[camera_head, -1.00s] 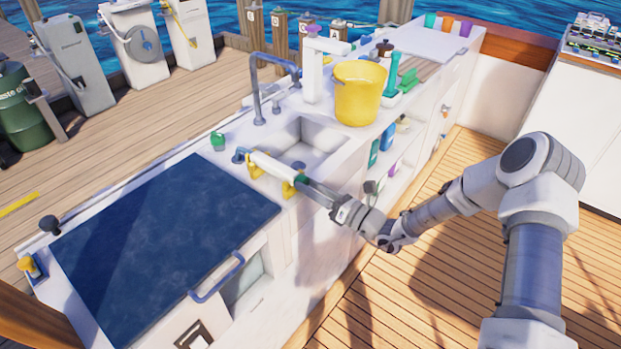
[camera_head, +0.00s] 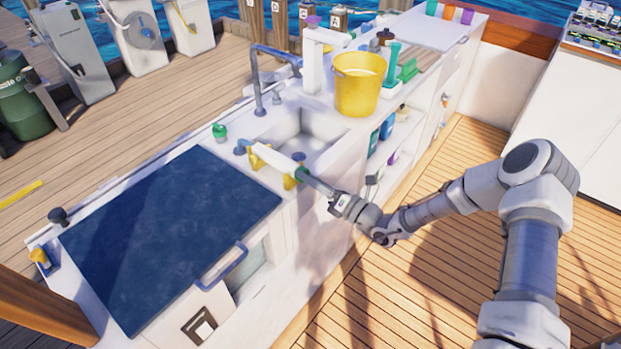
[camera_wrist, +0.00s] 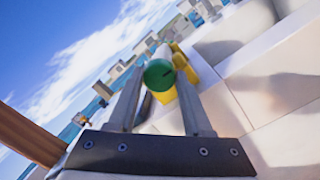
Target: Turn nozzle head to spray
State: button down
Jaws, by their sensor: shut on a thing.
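The spray nozzle (camera_head: 275,159) is a white tube lying in yellow supports beside the sink, on the near counter edge. Its green round nozzle head (camera_wrist: 159,74) faces me in the wrist view, with a dark slot mark on its face. My gripper (camera_head: 306,178) reaches in from the right at that end. In the wrist view its two fingers (camera_wrist: 160,88) stand on either side of the green head and are shut on it. Most of the tube is hidden behind the head in the wrist view.
A yellow bucket (camera_head: 357,92) stands on the counter behind the sink (camera_head: 312,134). A grey curved faucet (camera_head: 258,80) rises at its far side. A dark blue hatch lid (camera_head: 170,235) with a handle lies at the left. The wooden deck (camera_head: 440,270) at right is open.

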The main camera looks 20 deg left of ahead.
jog(key=shift+c, duration=1.5)
grip_release()
jog(key=p+v, duration=0.1)
jog(key=v, duration=1.6)
jog(key=shift+d, duration=0.25)
jog(key=shift+f, duration=0.1)
